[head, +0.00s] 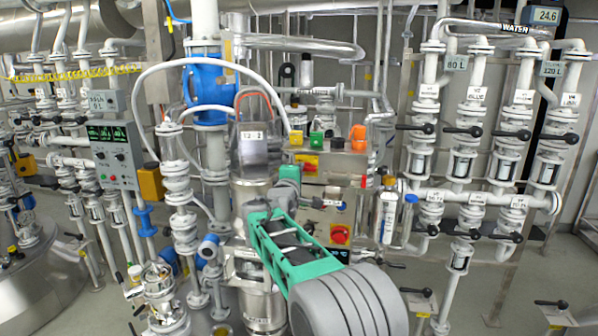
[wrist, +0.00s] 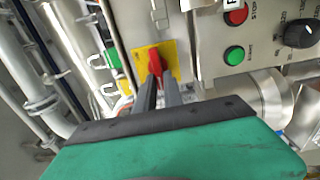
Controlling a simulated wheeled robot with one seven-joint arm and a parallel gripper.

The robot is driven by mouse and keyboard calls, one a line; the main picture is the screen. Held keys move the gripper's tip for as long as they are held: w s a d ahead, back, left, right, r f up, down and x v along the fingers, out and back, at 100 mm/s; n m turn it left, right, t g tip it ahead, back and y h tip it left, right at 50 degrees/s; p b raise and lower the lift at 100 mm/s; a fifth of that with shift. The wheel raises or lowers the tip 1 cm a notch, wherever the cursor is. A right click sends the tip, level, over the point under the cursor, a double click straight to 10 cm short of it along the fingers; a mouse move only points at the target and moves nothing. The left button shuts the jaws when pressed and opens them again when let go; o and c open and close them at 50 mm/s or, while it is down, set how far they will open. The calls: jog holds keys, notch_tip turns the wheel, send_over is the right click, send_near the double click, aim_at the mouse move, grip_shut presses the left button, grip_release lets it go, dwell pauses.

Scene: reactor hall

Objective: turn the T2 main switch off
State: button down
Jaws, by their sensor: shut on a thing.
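The main switch is a red handle (wrist: 155,62) on a square yellow plate (wrist: 170,50) in the wrist view. My gripper (wrist: 158,82) is shut on the handle, its two dark fingers on either side of the handle's near end. The handle stands roughly upright in the wrist view, across the middle of the plate. In the head view the red and yellow switch (head: 309,163) shows on a steel cabinet, just right of my arm's far end. My fingers are not clear there. A T2 label (head: 251,134) is on the tank's top at left.
In the wrist view a red stop button (wrist: 236,16), a green start button (wrist: 234,55) and a black dial (wrist: 299,33) lie close on the right. Pipes (wrist: 45,70) run at left. Another red knob (head: 340,233) is lower on the cabinet.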

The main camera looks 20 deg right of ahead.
dwell(0.3)
jog(key=c, duration=1.5)
grip_release()
jog(key=shift+o, duration=0.2)
jog(key=b+v, duration=0.2)
jog(key=v, duration=0.6)
jog(key=shift+b, duration=0.4)
